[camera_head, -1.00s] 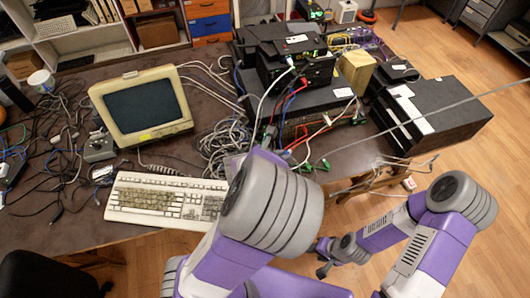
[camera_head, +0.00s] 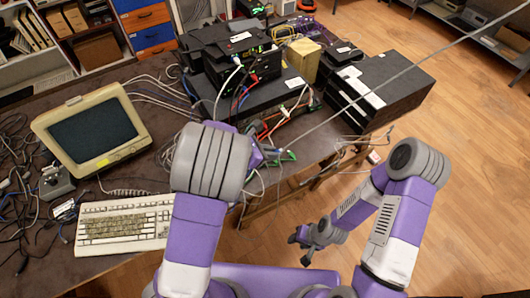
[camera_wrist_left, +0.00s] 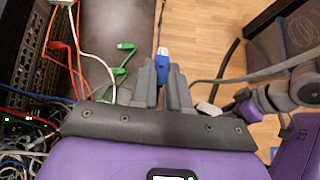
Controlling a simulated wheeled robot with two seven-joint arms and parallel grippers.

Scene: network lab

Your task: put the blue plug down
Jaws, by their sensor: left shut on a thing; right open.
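In the left wrist view the blue plug (camera_wrist_left: 162,56) is between the fingers of my left gripper (camera_wrist_left: 162,80), which is shut on it. Its cable runs away toward the top of the picture. Behind the plug are the dark table edge and the wooden floor. In the head view my left gripper (camera_head: 275,155) is at the table's front edge, in front of the stacked network devices, partly hidden by my own arm. My right gripper (camera_head: 302,240) is open and empty, lower down, over the floor in front of the table.
Green plugs (camera_wrist_left: 122,70) and red and white cables lie close left of my left gripper. The switch stack (camera_head: 240,65) and a black box (camera_head: 375,90) stand behind. A monitor (camera_head: 90,125) and keyboard (camera_head: 122,225) are on the left. A grey cable (camera_head: 390,82) crosses the view.

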